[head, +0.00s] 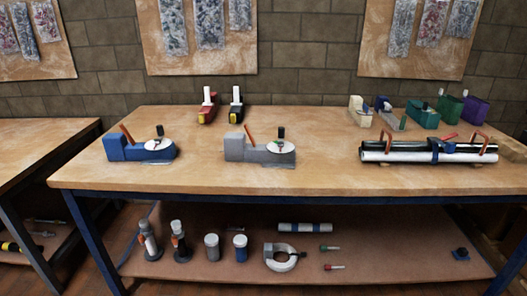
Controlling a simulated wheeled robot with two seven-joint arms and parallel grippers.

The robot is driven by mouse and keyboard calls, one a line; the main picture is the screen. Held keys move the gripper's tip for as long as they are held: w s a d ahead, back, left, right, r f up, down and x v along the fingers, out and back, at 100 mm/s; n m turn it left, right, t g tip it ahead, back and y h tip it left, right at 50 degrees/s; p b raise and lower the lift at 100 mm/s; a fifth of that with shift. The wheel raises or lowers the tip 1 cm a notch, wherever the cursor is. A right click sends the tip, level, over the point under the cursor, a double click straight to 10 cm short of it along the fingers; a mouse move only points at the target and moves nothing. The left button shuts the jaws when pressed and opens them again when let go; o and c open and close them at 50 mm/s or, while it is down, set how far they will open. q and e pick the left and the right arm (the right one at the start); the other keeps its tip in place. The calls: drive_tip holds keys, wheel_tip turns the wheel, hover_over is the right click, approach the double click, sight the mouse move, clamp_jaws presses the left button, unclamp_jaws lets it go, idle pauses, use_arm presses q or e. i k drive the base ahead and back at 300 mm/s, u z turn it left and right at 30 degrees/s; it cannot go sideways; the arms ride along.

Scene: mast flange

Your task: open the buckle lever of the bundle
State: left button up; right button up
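The bundle lies on the right side of the workbench in the head view. It is made of a black tube (399,147) and a white tube (407,157) lying side by side. A blue buckle strap (436,151) goes around the tubes right of their middle. A small red lever (450,136) shows at the top of the strap; whether it is fully closed is too small to tell. Brown handle-like brackets (478,139) stand near both ends of the bundle. Neither of my grippers is in view.
On the workbench (200,190) stand a blue fixture (125,149) and a grey fixture (240,148), each with a round white plate. Coloured bins (423,114) stand behind the bundle. The lower shelf (380,230) holds several parts. The bench front between grey fixture and bundle is clear.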

sight(444, 139)
drive_tip(key=k, duration=0.3)
drive_tip(key=z, duration=1.3)
drive_tip(key=i, duration=0.85)
drive_tip(key=z, duration=0.15)
drive_tip(key=k, duration=0.9)
drive_tip(key=z, duration=0.8)
drive_tip(key=i, duration=1.95)
drive_tip(key=u, duration=1.9)
drive_tip(key=i, duration=0.75)
drive_tip(key=u, duration=0.8)
